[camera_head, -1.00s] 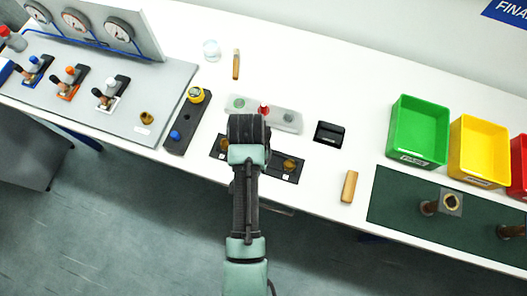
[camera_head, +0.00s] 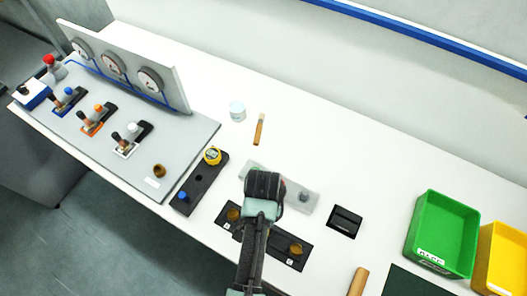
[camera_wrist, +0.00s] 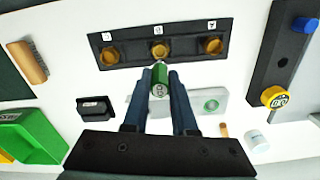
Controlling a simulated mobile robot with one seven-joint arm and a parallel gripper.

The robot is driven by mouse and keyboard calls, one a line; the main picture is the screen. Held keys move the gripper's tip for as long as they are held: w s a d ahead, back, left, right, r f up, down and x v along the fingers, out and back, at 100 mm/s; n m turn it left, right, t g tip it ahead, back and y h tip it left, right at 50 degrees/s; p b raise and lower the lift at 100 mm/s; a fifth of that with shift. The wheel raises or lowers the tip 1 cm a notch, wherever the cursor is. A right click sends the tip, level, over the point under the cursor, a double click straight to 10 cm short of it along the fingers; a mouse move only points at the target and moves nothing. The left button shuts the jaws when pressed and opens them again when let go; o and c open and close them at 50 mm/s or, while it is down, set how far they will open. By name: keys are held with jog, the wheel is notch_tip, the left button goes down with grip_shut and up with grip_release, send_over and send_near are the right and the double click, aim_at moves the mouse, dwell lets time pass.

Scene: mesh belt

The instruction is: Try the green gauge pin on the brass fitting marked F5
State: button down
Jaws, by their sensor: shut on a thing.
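My gripper (camera_wrist: 160,75) is shut on the green gauge pin (camera_wrist: 160,84), seen between the two dark fingers in the wrist view. The pin's far end is close to the middle brass fitting (camera_wrist: 159,50); I cannot tell whether they touch. A black strip (camera_wrist: 133,50) holds this fitting between two others, one at the left (camera_wrist: 109,56) and one at the right (camera_wrist: 211,46). Small white labels sit beside the fittings, too small to read surely, so I cannot tell which is F5. In the head view my arm hides the middle fitting and the pin.
A pale gauge stand (camera_head: 309,201) lies just behind my gripper. A black block (camera_head: 345,221) and a green bin (camera_head: 441,235) are to the right. A dark holder (camera_head: 199,180) with a yellow round piece and blue knob is left, beside the gauge panel (camera_head: 110,70).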

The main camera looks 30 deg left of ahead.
jog(key=shift+w+r, duration=0.1)
jog(key=shift+f+b, duration=1.95)
jog(key=shift+f, duration=1.05)
jog(key=shift+p, duration=0.65)
jog(key=shift+f+b, duration=0.7)
jog(key=shift+f, duration=0.15)
jog(key=shift+r+p, duration=0.8)
jog(key=shift+p, duration=0.1)
jog(key=shift+p, duration=0.5)
dwell(1.6)
jog(key=shift+f, duration=0.15)
